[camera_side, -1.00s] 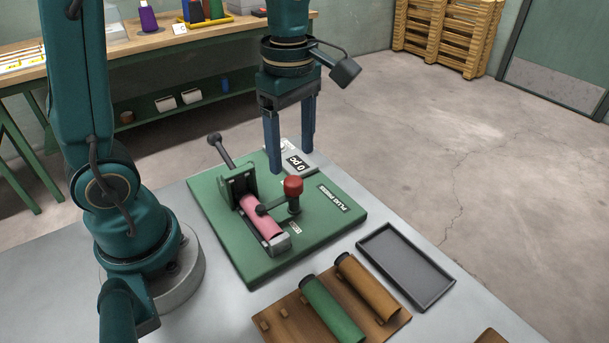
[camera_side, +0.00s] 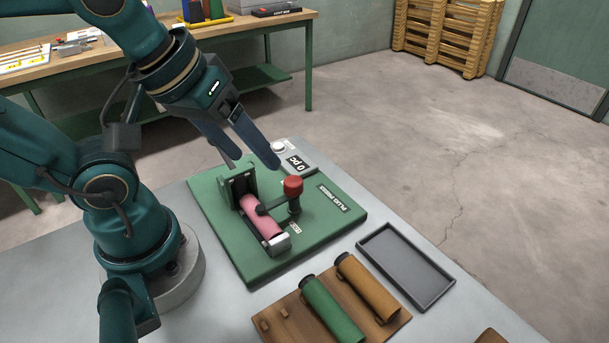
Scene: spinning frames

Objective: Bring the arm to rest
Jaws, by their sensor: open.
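My gripper (camera_side: 254,163) is open and empty. It hangs tilted above the back left part of the green press plate (camera_side: 225,245), with its blue fingers apart and pointing down to the right. On the plate, a pink cylinder (camera_side: 260,217) lies in the press beside a lever with a red knob (camera_side: 293,187). One finger overlaps the area behind the press in this view, and I cannot tell how far above the plate it is. The press's rear handle is hidden behind my gripper.
A wooden rack (camera_side: 281,322) holds a green roll (camera_side: 331,309) and a brown roll (camera_side: 366,286). An empty grey tray (camera_side: 443,289) lies to its right. A counter reading 0 pc (camera_side: 298,163) sits at the plate's back corner. A workbench (camera_side: 290,19) stands behind.

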